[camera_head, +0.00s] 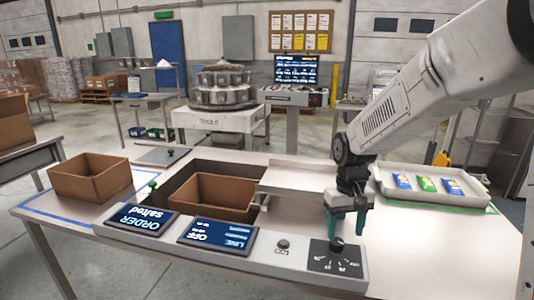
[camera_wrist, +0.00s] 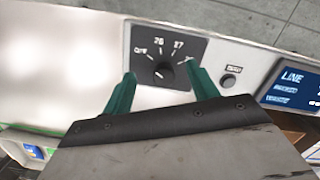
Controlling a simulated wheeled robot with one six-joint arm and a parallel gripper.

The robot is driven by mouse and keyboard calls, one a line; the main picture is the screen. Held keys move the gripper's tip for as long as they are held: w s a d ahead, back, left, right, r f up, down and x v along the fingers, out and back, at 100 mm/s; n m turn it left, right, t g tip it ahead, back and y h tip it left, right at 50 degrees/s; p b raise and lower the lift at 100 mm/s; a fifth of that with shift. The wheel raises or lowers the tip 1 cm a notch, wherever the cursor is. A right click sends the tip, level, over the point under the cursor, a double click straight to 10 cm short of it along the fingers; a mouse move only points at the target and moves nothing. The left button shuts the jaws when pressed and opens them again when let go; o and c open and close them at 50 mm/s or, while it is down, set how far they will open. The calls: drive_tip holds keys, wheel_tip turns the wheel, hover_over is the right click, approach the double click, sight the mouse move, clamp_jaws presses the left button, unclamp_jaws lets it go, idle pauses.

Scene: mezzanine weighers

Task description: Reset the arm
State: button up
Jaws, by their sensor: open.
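My gripper (camera_head: 348,226) hangs from my white arm just above the dark dial plate at the right end of the control panel. I cannot tell whether the fingers touch the knob. The dial plate (camera_head: 334,258) is partly covered by the fingers in the head view.
On the panel (camera_head: 262,252) are a black button (camera_head: 283,244) and two screens, ORDER salted (camera_head: 139,219) and LINE OFF (camera_head: 217,234). An open box (camera_head: 212,201) sits in the table recess, another box (camera_head: 92,182) at left. A tray (camera_head: 440,199) with three packets stands right.

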drive_tip(key=s+d+r, duration=0.1)
drive_tip(key=s+r, duration=0.3)
drive_tip(key=s, duration=0.4)
drive_tip(key=s+d+r+t, duration=0.1)
drive_tip(key=s+r, duration=0.3)
drive_tip(key=s, duration=0.5)
drive_tip(key=s+d+r+m+t, duration=0.1)
drive_tip(key=s+r, duration=0.3)
drive_tip(key=s, duration=0.5)
drive_tip(key=shift+s, duration=0.25)
